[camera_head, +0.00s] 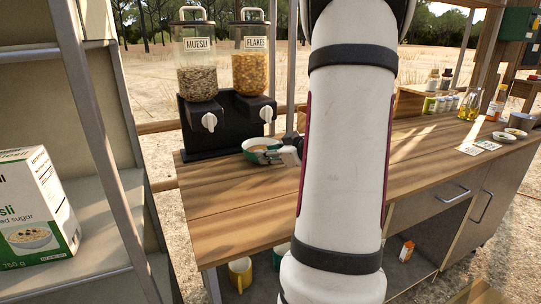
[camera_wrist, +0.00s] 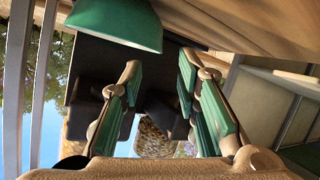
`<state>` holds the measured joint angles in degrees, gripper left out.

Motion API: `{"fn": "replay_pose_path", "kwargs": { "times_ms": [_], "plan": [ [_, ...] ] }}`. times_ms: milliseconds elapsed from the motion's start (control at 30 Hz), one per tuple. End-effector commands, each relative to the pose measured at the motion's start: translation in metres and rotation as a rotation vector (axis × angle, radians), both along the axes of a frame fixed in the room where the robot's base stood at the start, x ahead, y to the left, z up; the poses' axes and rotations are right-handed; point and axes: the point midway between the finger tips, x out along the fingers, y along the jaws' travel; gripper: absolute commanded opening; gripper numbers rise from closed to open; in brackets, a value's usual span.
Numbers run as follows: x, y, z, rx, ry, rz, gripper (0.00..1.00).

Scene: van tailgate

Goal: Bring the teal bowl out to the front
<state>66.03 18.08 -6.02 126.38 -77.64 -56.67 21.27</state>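The teal bowl (camera_head: 258,145) stands on the wooden counter in front of the right-hand dispenser, the one labelled FLAKES. Something tan or orange shows inside it. In the wrist view the teal bowl (camera_wrist: 115,22) is at the upper left and its top is cut off. My gripper (camera_head: 290,153) is close at the bowl's right, partly hidden by my arm. In the wrist view my gripper (camera_wrist: 160,65) has its two green-padded fingers apart with nothing held between them. The bowl lies outside the gap, beyond the fingertips.
A black dispenser stand (camera_head: 228,120) holds muesli and flakes behind the bowl. A metal-framed shelf (camera_head: 100,150) with a muesli box (camera_head: 35,210) is at the left. The counter's front left (camera_head: 225,220) is clear. Mugs (camera_head: 240,273) stand below. Jars and bottles are at the right.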

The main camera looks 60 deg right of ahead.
Motion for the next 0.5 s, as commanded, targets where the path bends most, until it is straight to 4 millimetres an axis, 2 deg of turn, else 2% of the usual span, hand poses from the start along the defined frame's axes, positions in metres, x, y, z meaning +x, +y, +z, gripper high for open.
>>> {"fn": "replay_pose_path", "kwargs": {
  "times_ms": [33, 200, 500],
  "plan": [
    [0.010, -0.001, -0.006, 0.001, -0.001, 0.004, 0.30],
    [0.039, -0.007, -0.017, 0.001, -0.001, 0.002, 0.30],
    [0.079, -0.016, -0.033, -0.001, 0.000, 0.000, 0.30]
  ]
}}
